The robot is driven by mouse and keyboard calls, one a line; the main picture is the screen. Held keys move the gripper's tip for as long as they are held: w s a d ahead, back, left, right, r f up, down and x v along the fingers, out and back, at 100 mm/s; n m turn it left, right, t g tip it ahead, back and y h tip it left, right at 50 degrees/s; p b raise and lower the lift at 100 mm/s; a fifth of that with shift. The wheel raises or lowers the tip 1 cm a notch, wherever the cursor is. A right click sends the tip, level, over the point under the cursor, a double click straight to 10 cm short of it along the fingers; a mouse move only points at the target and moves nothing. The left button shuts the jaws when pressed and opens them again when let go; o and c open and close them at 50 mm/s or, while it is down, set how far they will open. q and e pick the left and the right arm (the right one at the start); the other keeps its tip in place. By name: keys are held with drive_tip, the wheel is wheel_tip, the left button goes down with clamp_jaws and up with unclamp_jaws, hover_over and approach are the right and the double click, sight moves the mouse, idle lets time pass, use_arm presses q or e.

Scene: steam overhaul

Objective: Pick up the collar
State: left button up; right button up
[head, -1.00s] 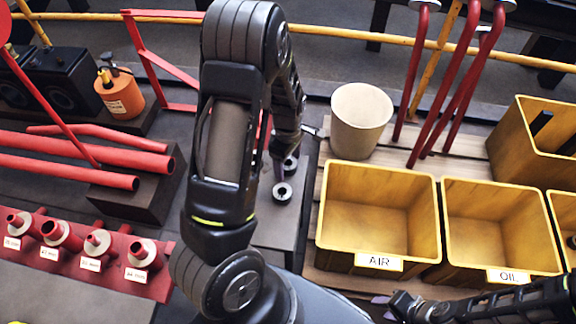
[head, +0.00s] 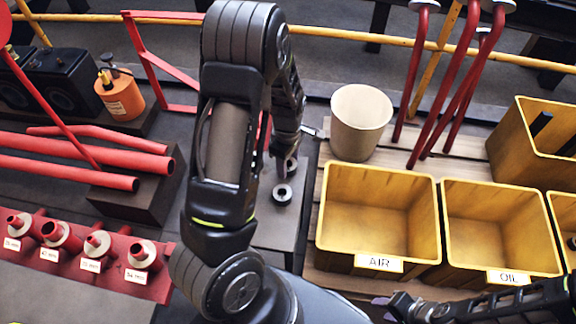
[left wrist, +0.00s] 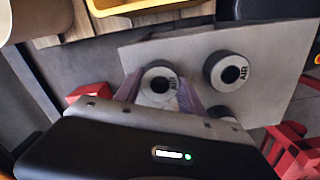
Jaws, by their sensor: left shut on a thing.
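My left gripper (head: 287,168) points down over the grey plate (head: 278,230). In the left wrist view its purple fingers (left wrist: 157,95) are shut on a dark collar (left wrist: 158,80) with a pale face, a round hole and AIR lettering. I cannot tell if this collar is clear of the plate. A second collar (head: 282,194), free on the plate, also shows in the left wrist view (left wrist: 230,72), marked AIR. A third round piece (left wrist: 222,112) is partly hidden behind the gripper. My right gripper (head: 384,306) is low at the right; its opening is unclear.
Yellow bins marked AIR (head: 379,262) and OIL (head: 508,277) stand right of the plate. A cream bucket (head: 361,122) stands behind them. A red rack (head: 85,262) with labelled fittings and red pipes (head: 70,170) lie to the left.

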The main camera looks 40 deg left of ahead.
use_arm(q)
clamp_jaws()
idle(0.4)
wheel_tip(320, 180, up, 10)
drive_tip(key=p, duration=0.2)
drive_tip(key=shift+p, duration=0.4)
idle(0.4)
